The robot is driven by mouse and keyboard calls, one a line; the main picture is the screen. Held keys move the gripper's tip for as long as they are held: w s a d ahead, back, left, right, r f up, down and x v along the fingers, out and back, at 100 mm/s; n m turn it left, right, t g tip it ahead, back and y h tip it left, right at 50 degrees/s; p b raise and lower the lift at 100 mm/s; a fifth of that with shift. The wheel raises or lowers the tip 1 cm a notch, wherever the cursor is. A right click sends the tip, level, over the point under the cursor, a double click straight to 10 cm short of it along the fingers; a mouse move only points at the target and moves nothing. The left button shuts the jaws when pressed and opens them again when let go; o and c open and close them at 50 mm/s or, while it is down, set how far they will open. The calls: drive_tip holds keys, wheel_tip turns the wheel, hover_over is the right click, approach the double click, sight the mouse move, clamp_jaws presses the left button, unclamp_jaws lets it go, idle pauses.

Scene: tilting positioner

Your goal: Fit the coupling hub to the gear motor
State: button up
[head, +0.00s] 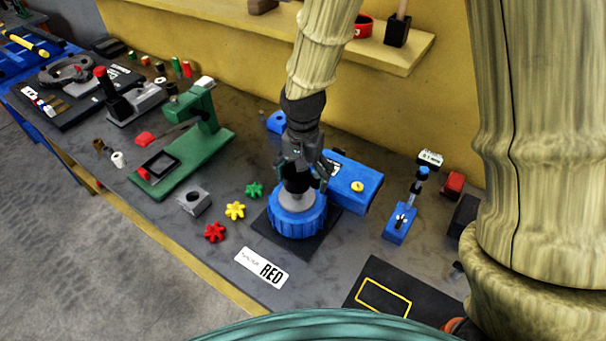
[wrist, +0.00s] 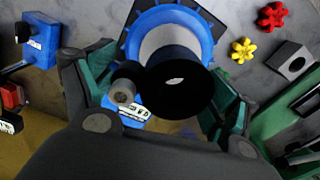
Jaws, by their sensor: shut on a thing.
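A black round part, apparently the coupling hub (wrist: 178,92), is between the fingers of my gripper (head: 300,172). The gripper is shut on it, and a small pale slot shows in its near face. In the head view the hub is a dark shape, partly hidden by the fingers. Below it is a blue ribbed round body with a grey top (head: 296,222), apparently the gear motor, on a dark base plate. Its grey top (wrist: 166,38) shows behind the hub in the wrist view. I cannot tell whether hub and grey top touch.
A blue box with a yellow knob (head: 355,188) adjoins the round body. Red (head: 214,232), yellow (head: 235,210) and green (head: 254,190) star pieces lie left of it. A green press (head: 185,150) stands left, a blue fixture (head: 400,223) right.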

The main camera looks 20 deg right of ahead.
sight(303, 197)
drive_tip(key=shift+f+b, duration=1.15)
drive_tip(key=shift+f, duration=1.3)
idle(0.6)
drive_tip(key=o, duration=1.3)
drive_tip(key=shift+o, duration=0.2)
wheel_tip(303, 197, up, 12)
